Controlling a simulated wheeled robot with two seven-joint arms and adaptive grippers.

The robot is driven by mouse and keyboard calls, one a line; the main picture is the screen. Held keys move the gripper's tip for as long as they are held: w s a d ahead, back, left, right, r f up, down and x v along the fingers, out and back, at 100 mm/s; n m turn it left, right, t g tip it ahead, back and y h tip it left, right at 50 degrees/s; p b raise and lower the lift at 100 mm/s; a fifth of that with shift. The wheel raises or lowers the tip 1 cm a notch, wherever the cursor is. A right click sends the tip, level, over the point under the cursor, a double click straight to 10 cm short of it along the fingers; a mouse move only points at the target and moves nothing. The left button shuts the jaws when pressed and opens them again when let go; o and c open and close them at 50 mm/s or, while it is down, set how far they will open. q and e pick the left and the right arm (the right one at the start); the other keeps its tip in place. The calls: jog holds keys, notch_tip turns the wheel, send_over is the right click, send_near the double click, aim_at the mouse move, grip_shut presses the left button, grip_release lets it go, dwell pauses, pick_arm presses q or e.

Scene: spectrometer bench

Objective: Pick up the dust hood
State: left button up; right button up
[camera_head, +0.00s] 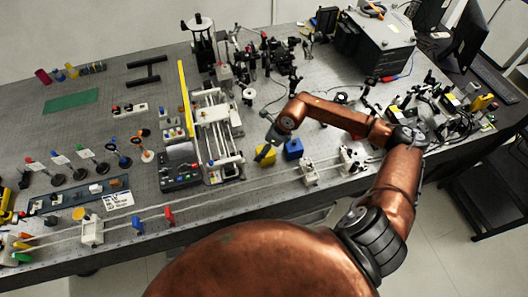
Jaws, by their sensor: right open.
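No object is clearly recognisable as a dust hood in the head view. Two small covers or blocks, one yellow (265,155) and one blue (293,149), stand near the front middle of the bench (330,185). My right arm reaches in from the lower right and bends back to the left. My right gripper (263,142) is open, small and dark, just above the yellow block in the picture and left of the blue one. I cannot tell whether it touches the yellow block. My left gripper is not in view.
A framed rail device (214,135) stands left of my right gripper. Small optics mounts crowd the back and right of the bench. A dark box (380,45) stands at the back right. A long rail with carriers (92,230) runs along the front. A green mat (71,102) lies at left.

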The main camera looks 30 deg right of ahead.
jog(key=x, duration=0.2)
jog(key=p+x, duration=0.1)
jog(key=shift+s+f, duration=0.2)
jog(key=shift+f, duration=0.2)
jog(key=shift+x, duration=0.75)
jog(key=c, duration=1.2)
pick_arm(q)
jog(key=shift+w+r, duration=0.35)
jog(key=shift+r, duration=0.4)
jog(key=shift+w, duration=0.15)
pick_arm(e)
jog(key=shift+c, duration=0.2)
